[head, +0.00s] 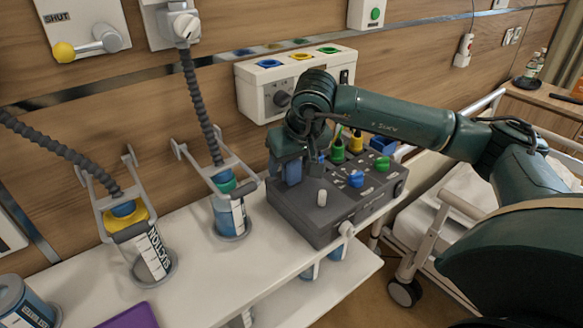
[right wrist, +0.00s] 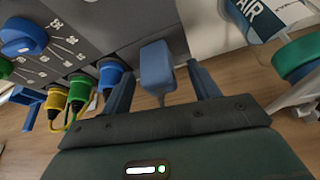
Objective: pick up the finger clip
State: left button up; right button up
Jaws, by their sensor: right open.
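The finger clip, a small blue block with a paler narrow end (right wrist: 156,68), shows in the right wrist view between my two right fingers. My right gripper (right wrist: 163,84) is open, with a finger on each side of the clip and a visible gap to each. In the head view my right gripper (head: 301,174) points down at the back left part of a dark grey console (head: 305,225). There it hides most of the clip, and I cannot clearly tell the clip from the fingers. My left gripper is not in view.
Blue, green and yellow plugs stand beside the clip, the blue plug (right wrist: 110,73) close to one finger. A canister with a blue band (head: 231,217) stands left of the console on the white shelf (head: 205,275). A bed rail (head: 462,205) is at the right.

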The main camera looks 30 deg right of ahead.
jog(key=shift+c, duration=0.3)
jog(key=c, duration=1.1)
jog(key=shift+r, duration=0.15)
